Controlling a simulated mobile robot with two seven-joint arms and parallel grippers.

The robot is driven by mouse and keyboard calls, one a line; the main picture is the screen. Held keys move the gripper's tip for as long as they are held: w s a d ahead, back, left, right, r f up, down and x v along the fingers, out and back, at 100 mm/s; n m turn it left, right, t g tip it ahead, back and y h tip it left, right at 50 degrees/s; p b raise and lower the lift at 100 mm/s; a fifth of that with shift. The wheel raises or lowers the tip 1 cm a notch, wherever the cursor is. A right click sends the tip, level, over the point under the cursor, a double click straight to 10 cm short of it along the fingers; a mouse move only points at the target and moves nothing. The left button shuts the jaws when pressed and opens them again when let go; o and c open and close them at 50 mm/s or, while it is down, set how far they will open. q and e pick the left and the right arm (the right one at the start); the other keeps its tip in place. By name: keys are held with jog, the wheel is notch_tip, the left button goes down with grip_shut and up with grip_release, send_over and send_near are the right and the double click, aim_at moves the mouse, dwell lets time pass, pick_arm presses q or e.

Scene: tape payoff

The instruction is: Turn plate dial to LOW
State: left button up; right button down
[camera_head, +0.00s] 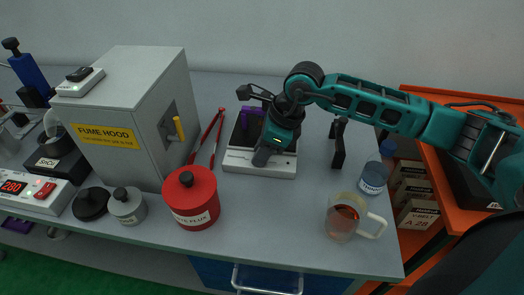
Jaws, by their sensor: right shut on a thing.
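The plate (236,160) is a low pale-grey unit with a dark top, standing in the middle of the bench. My right arm reaches in from the right, and its teal gripper (264,155) points down at the plate's front panel. Its jaws are shut on the plate dial, which they largely hide. I cannot read the dial's setting or a LOW mark from here. My left gripper is not in view.
A red flux jar (190,195) stands front left of the plate, with red-handled tongs (210,137) behind it. The fume hood (130,115) is at the left. Bench is clear before the plate.

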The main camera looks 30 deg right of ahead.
jog(key=m+t+h+b, duration=0.1)
jog(key=m+b, duration=0.1)
jog(key=m, duration=0.2)
jog(key=shift+a+m, duration=0.1)
jog(key=shift+m, duration=0.2)
jog(key=m+h+b, duration=0.1)
jog(key=m+h, duration=0.1)
jog(key=m, duration=0.2)
jog(key=shift+s+a+t+b, duration=0.1)
jog(key=shift+t+b, duration=0.3)
jog(key=shift+m, duration=0.3)
jog(key=c, duration=1.2)
grip_release()
jog(key=shift+r, duration=0.15)
jog(key=a+v, duration=0.1)
jog(key=v, duration=1.1)
jog(key=shift+s+d+r+p, duration=0.15)
jog(key=shift+d+r+p, duration=0.25)
jog(key=shift+d, duration=0.05)
